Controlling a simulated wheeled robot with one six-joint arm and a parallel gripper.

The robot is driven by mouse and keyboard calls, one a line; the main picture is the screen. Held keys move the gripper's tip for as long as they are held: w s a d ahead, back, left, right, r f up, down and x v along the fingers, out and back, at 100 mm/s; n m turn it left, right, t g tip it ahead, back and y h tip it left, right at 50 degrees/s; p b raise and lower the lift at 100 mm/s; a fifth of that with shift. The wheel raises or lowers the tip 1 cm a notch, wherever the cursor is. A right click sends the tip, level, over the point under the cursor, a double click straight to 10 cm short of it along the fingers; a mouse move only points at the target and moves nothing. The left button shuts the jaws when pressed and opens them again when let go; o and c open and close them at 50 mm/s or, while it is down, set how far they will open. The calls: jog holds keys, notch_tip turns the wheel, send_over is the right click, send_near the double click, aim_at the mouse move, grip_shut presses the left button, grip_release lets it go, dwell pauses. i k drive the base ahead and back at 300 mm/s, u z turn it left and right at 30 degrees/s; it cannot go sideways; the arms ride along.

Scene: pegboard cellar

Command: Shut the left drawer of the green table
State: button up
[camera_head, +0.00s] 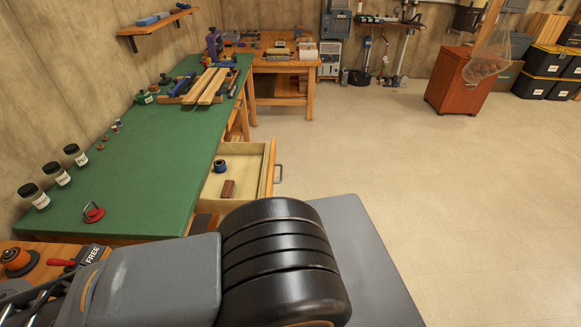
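The green table (150,185) runs along the left wall. One wooden drawer (243,160) stands pulled out from its right side, with its metal handle (279,174) facing right. A blue roll (220,166) and a brown block (228,188) lie in the drawer. Its near end is partly hidden behind my arm, which fills the bottom middle of the view. I cannot tell from this frame whether this is the left drawer. My gripper is not in view.
Jars (56,174) and a red suction-cup-like tool (93,212) sit on the green top; boards (207,86) lie at its far end. A wooden workbench (284,68) stands beyond. A brown cabinet (463,82) is at the back right. The floor (400,170) right of the drawer is clear.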

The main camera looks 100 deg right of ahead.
aim_at(252, 166)
jog(key=k, duration=1.4)
jog(key=z, duration=2.45)
jog(key=k, duration=0.6)
jog(key=u, duration=0.5)
jog(key=i, duration=1.35)
jog(key=z, duration=0.45)
